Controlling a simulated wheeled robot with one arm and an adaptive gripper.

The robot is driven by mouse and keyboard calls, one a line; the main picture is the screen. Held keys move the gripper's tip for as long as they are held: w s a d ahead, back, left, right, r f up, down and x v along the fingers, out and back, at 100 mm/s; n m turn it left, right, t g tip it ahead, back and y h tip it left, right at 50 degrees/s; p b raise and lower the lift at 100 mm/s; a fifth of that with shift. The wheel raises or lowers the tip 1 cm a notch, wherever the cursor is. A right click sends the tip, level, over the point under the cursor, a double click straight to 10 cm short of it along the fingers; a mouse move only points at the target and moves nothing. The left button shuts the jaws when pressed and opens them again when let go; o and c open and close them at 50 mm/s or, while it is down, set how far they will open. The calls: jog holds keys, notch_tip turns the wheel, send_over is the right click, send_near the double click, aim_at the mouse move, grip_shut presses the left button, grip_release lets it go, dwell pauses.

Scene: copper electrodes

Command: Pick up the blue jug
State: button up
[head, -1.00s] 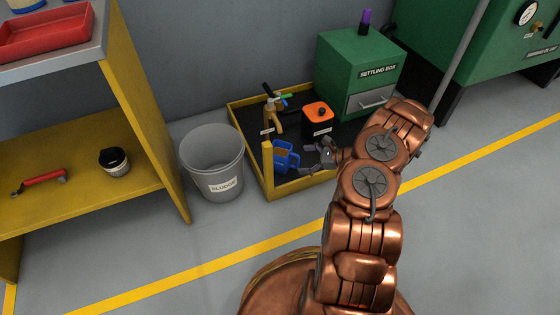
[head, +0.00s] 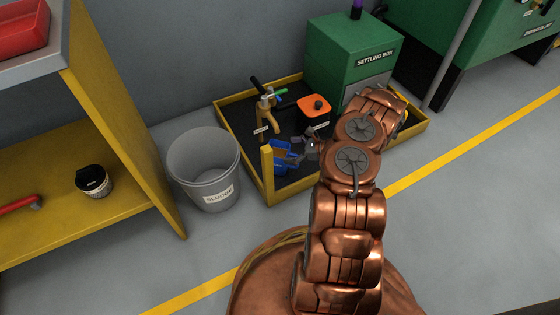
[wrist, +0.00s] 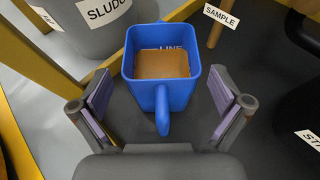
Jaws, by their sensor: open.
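The blue jug (wrist: 160,92) stands upright on the dark floor of a yellow-rimmed tray, with brown contents visible inside. Its handle points toward my gripper in the wrist view. In the head view the jug (head: 284,157) is near the tray's front left corner, partly hidden by the yellow post and my gripper. My gripper (wrist: 163,120) is open, with one finger on each side of the jug's handle and gaps between the pads and the handle. In the head view my gripper (head: 311,146) is just right of the jug.
A green settling box (head: 350,55) stands behind. A grey sludge bucket (head: 205,170) is close on the left, beside a yellow shelf (head: 125,130).

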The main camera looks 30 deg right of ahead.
aim_at(280, 150)
jog(key=b+x, duration=0.2)
jog(key=x, duration=0.2)
jog(key=shift+w+f, duration=0.1)
jog(key=shift+w, duration=0.05)
jog(key=c, duration=1.5)
